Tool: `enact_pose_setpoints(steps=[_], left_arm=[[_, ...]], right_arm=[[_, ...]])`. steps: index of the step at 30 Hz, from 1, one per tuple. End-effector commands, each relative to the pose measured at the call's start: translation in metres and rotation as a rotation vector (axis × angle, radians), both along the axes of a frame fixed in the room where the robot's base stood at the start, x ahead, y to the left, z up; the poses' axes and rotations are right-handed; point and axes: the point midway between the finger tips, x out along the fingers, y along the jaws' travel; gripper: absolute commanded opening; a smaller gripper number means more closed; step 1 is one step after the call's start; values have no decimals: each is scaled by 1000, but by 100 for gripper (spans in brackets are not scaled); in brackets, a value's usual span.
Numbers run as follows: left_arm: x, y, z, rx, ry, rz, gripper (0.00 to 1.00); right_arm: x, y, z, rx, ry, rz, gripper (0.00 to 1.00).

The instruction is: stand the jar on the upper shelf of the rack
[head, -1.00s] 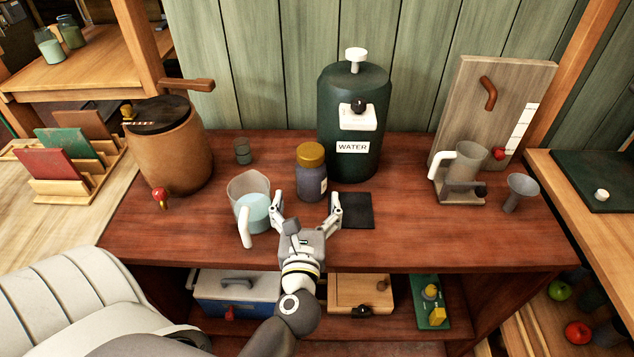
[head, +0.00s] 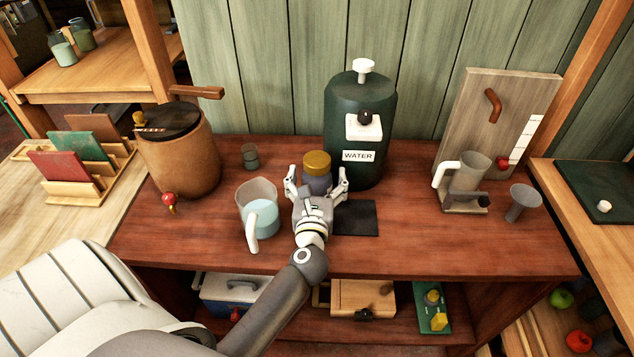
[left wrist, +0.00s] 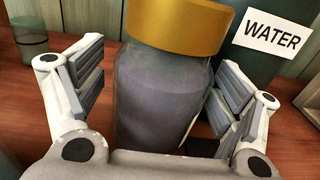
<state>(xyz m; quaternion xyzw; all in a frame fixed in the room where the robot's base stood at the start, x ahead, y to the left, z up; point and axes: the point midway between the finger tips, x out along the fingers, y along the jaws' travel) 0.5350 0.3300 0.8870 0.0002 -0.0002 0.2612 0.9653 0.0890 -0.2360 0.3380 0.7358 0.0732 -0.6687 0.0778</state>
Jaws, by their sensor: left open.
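The jar (head: 317,163) has a gold lid and a dark greyish body, and stands upright on the red-brown bench. My left gripper (head: 317,182) is open, with one finger on each side of the jar. In the left wrist view the jar body (left wrist: 160,95) is between the finger pads, with a visible gap on its left; contact on its right is unclear. The palm side hides the jar's lower part. A wooden rack (head: 110,80) stands at the upper left, its upper shelf holding two glass jars (head: 64,50). My right gripper is not in view.
A measuring jug (head: 256,195) of pale blue liquid stands just left of my gripper. The green WATER dispenser (head: 345,105) is close behind the jar. A dark mat (head: 358,218) lies to the right. A small glass (head: 250,156) and a brown barrel (head: 185,155) stand farther left.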

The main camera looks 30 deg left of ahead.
Motion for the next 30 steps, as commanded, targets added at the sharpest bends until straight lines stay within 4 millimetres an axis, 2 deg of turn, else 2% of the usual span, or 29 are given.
enact_pose_setpoints(steps=[2, 16, 23, 30], left_arm=[[0, 0, 0, 0, 0, 0, 80], [0, 0, 2, 1, -3, -1, 20], [0, 0, 3, 1, -3, 0, 20], [0, 0, 15, 1, -3, 0, 20]], right_arm=[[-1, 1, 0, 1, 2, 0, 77], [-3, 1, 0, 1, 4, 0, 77], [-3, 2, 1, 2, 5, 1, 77], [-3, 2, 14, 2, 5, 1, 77]])
